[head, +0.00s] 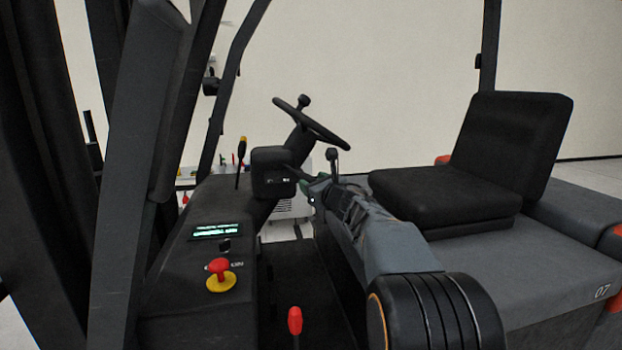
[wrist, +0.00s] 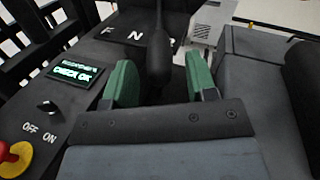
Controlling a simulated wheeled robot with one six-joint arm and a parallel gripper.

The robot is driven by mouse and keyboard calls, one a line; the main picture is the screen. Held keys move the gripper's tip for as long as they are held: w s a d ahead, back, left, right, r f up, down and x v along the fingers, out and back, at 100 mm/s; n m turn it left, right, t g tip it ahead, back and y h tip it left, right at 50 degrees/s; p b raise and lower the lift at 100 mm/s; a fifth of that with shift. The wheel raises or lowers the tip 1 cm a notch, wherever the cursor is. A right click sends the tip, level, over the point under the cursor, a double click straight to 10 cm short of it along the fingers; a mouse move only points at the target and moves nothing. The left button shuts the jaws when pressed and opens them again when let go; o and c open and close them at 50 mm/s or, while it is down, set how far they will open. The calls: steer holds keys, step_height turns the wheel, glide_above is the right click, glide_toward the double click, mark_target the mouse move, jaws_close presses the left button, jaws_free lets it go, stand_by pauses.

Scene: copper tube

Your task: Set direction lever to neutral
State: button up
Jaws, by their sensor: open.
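The direction lever (wrist: 159,50) is a black stalk with a thick rounded end, in the upper middle of the wrist view. Behind it a dark panel (wrist: 182,25) carries the letters F and N; the lever hides part of the panel to the right of N. My gripper (wrist: 161,80) is open, with one green fingertip on each side of the lever's end. Gaps show on both sides, and I see no contact. In the head view my gripper (head: 306,188) is beside the steering column box (head: 273,172), small and partly hidden, and the lever's position cannot be read there.
The steering wheel (head: 310,122) is above the column. The seat (head: 450,200) is right of my arm. A red button on a yellow base (head: 220,275) and a lit display (head: 215,231) are on the left console. A red-topped lever (head: 295,321) stands at the front.

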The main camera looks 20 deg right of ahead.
steer(key=shift+w+a, duration=0.1)
steer(key=shift+w, duration=0.45)
jaws_close()
